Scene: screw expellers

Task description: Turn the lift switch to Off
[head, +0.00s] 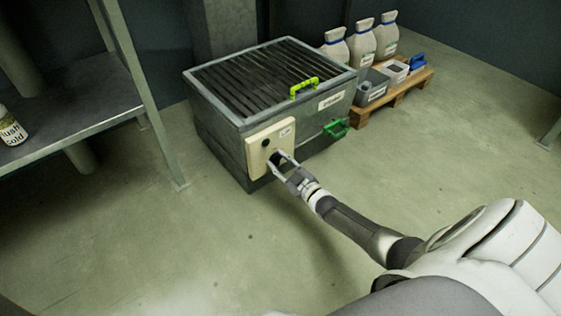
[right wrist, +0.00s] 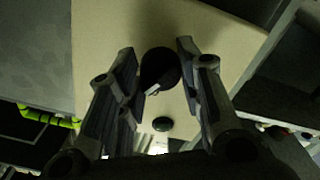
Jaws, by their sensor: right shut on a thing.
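The lift switch is a dark round knob (right wrist: 160,68) with a small white mark, on a cream panel (head: 257,152) at the front of the grey grated box (head: 222,125). My right gripper (head: 277,160) is at this panel with one finger on each side of the knob. In the right wrist view the right gripper (right wrist: 160,75) has the knob between its fingertips and is shut on it. In the head view the fingers partly cover the knob. The panel's label is too small to read. My left gripper is not in view.
A smaller dark round part (right wrist: 160,124) sits on the panel near the knob. The box has a lime handle (head: 304,87) on top and a green handle (head: 336,129). A metal shelf (head: 75,105) stands left.

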